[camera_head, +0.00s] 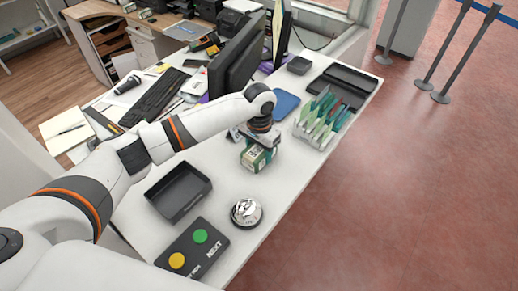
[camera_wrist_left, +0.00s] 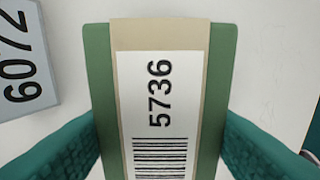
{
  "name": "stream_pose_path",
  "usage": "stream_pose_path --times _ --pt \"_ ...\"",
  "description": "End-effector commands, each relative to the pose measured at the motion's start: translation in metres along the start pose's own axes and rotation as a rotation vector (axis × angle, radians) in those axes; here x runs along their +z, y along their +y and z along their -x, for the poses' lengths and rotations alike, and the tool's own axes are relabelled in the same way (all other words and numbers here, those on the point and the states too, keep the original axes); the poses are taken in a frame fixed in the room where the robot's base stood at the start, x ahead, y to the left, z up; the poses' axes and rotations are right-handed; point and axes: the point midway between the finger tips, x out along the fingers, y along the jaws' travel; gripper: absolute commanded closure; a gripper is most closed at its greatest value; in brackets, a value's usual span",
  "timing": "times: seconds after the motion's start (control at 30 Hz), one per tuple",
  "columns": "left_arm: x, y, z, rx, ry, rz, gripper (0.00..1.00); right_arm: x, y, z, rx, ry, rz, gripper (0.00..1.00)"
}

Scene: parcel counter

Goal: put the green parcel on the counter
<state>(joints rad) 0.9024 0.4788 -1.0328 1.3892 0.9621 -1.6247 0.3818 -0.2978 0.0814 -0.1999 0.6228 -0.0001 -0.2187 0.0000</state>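The green parcel (camera_head: 257,158) is a small box with a beige band and a white label; in the left wrist view the parcel (camera_wrist_left: 222,75) shows the number 5736 and a barcode. My left gripper (camera_head: 262,147) reaches down over it from above. Its teal fingers stand against two opposite sides of the parcel, so it is shut on it. The parcel is over or on the white counter (camera_head: 222,168); I cannot tell whether its underside touches. My right gripper is not in view.
A grey parcel labelled 6072 (camera_wrist_left: 25,60) lies close by. A black tray (camera_head: 178,192), a silver bell (camera_head: 246,212) and a button box (camera_head: 195,255) stand nearer. An envelope rack (camera_head: 322,120) is to the right. Some bare counter surrounds the parcel.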

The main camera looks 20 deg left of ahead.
Motion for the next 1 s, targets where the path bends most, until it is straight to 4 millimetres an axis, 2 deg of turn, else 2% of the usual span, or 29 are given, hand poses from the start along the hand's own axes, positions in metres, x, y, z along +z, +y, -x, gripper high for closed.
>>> stream_pose_path --times 0.03,0.13,0.4,0.53,0.67,1.0 --pt "0.0 0.0 0.0 0.0 0.0 0.0 0.39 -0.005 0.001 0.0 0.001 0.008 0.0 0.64" --pt "0.0 0.0 0.0 0.0 0.0 0.0 0.24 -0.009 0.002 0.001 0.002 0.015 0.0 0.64" --pt "0.0 0.0 0.001 0.0 0.0 0.0 0.24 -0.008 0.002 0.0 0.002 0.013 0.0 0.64" --pt "0.001 0.0 0.009 0.0 -0.002 -0.001 0.24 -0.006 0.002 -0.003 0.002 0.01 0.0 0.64" --pt "0.001 0.0 0.029 0.0 -0.005 -0.003 0.24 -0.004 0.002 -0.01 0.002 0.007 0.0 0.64" --pt "0.001 -0.001 0.099 -0.001 -0.003 -0.001 0.24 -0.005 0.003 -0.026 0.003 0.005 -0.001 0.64"
